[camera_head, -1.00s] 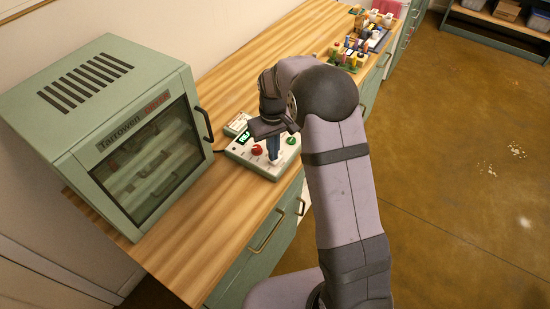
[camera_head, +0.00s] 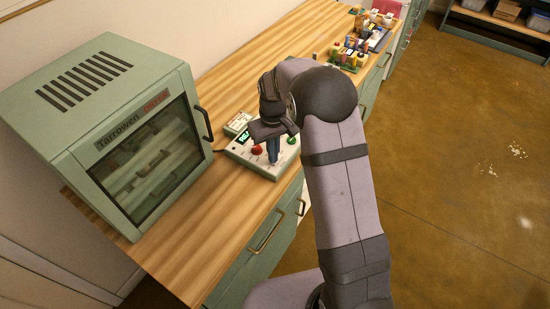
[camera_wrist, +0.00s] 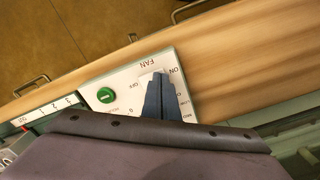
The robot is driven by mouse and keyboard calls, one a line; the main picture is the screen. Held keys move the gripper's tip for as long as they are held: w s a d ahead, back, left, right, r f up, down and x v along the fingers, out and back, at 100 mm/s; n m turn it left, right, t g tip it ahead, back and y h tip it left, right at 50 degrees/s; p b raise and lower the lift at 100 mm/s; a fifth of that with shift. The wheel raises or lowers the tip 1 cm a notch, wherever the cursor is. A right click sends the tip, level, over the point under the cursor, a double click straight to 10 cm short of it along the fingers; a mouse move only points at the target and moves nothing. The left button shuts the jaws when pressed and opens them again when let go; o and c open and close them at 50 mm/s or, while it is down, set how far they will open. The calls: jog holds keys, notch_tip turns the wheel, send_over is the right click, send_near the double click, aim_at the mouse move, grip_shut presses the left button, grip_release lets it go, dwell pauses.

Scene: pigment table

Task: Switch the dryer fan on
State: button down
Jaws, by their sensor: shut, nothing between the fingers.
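The dryer (camera_head: 118,130) is a pale green cabinet with a glass door, shut, at the left of the head view. A white control box (camera_head: 240,152) stands on the bench to its right. In the wrist view the box's panel (camera_wrist: 125,83) shows the word FAN, with ON and OFF marks. My gripper (camera_wrist: 161,76) is shut and empty, its blue fingertips over the panel between those marks. The fan switch is mostly hidden by the fingers, so its position and any contact cannot be told.
A red knob (camera_head: 257,149) and a green button (camera_head: 292,140) flank my fingers on the box; the green button also shows in the wrist view (camera_wrist: 105,95). Coloured bottles in racks (camera_head: 350,55) stand farther along the bench. Bare wood (camera_head: 205,215) lies in front.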

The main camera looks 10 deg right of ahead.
jog(key=shift+s+f, duration=0.1)
jog(key=shift+f, duration=0.15)
jog(key=shift+r, duration=0.15)
notch_tip(320, 180, up, 7)
jog(key=p, duration=0.5)
jog(key=shift+p, duration=0.35)
dwell(0.5)
jog(key=shift+w+m, duration=0.4)
jog(key=shift+w, duration=0.05)
jog(key=s+f+m+g, duration=0.15)
jog(key=s+f, duration=0.35)
jog(key=s, duration=0.9)
jog(key=s+d+r, duration=0.1)
jog(key=s+r, duration=0.2)
jog(key=s, duration=0.4)
jog(key=s+d+r, duration=0.1)
jog(key=s+r, duration=0.1)
jog(key=s, duration=0.5)
jog(key=shift+m+t, duration=0.35)
jog(key=shift+t, duration=0.4)
jog(key=shift+w+d+r, duration=0.1)
jog(key=shift+w+r, duration=0.25)
jog(key=shift+r, duration=0.35)
jog(key=shift+w+d+r, duration=0.1)
jog(key=shift+w+r, duration=0.2)
jog(key=shift+r, duration=0.4)
jog(key=shift+w+d+r, duration=0.1)
jog(key=shift+w+r, duration=0.25)
jog(key=shift+r, duration=0.35)
